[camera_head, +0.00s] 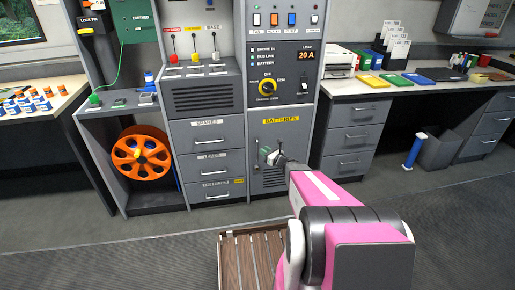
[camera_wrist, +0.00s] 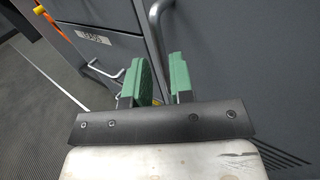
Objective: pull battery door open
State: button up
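The battery door (camera_head: 294,142) is a grey panel under a yellow "BATTERIES" label, low in the middle cabinet; it looks shut. It fills the right of the wrist view (camera_wrist: 225,60). Its upright grey bar handle (camera_wrist: 153,22) runs down toward the space between my fingertips. My gripper (camera_head: 272,155) is in front of the door's left part. In the wrist view, its two green fingers (camera_wrist: 158,77) stand apart, one on each side of the handle's line. Contact with the handle cannot be made out. The handle's lower end is hidden by the gripper.
Left of the door is a drawer stack with bar handles (camera_head: 211,168); one drawer handle (camera_wrist: 100,70) is close to my left finger. An orange reel (camera_head: 128,155) sits in the shelf further left. A slatted wooden crate (camera_head: 235,262) is in front. Grey floor is clear to the left.

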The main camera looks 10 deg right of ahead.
jog(key=x, duration=0.5)
jog(key=shift+w+a, duration=0.25)
jog(key=shift+w, duration=0.1)
grip_shut()
